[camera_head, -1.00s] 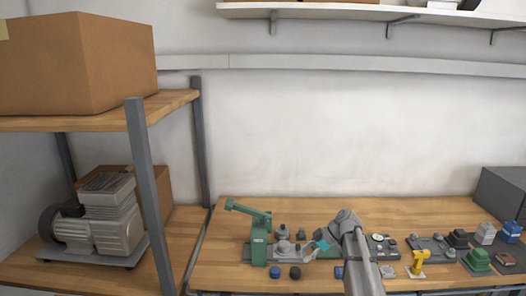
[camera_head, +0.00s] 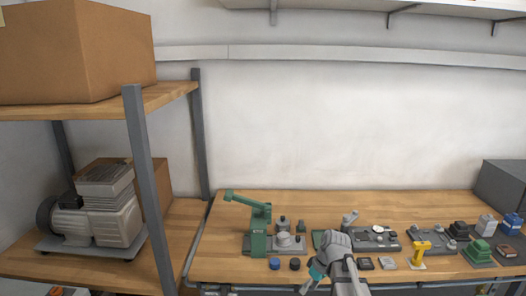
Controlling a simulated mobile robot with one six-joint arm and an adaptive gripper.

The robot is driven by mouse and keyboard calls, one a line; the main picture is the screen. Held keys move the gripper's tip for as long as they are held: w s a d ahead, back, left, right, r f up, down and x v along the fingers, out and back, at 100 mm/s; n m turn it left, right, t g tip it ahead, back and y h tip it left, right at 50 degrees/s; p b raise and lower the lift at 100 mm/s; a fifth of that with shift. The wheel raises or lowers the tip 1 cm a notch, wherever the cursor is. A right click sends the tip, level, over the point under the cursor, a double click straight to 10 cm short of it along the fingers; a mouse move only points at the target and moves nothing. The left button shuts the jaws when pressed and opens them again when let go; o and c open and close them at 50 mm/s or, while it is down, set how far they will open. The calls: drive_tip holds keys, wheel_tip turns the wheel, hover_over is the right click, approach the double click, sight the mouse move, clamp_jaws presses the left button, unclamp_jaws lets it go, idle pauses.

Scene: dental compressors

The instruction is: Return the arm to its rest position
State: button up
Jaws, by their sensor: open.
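My gripper (camera_head: 311,279) shows in the head view at the bottom centre, with a teal part near its wrist. It points down and to the left at the front edge of the workbench (camera_head: 370,205). My arm (camera_head: 343,262) reaches up from the bottom edge of the picture. The gripper is open and I see nothing between its fingers, though they are small here. Its fingertips are apart from the green press (camera_head: 257,228) to the left.
Dark and blue round parts (camera_head: 275,264) lie in front of the press. A grey fixture plate (camera_head: 376,238), a yellow tool (camera_head: 419,254) and several coloured blocks (camera_head: 478,252) stand to the right. A shelf (camera_head: 160,100) with a box and compressor is at left. The rear bench is clear.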

drive_tip(key=s+d+f+m+h+b, duration=0.1)
drive_tip(key=s+d+f+m+h, duration=0.1)
drive_tip(key=s+m, duration=0.5)
drive_tip(key=shift+s+f+h+b, duration=0.45)
drive_tip(key=shift+s+h, duration=0.45)
drive_tip(key=shift+s, duration=0.45)
drive_tip(key=shift+d, duration=0.1)
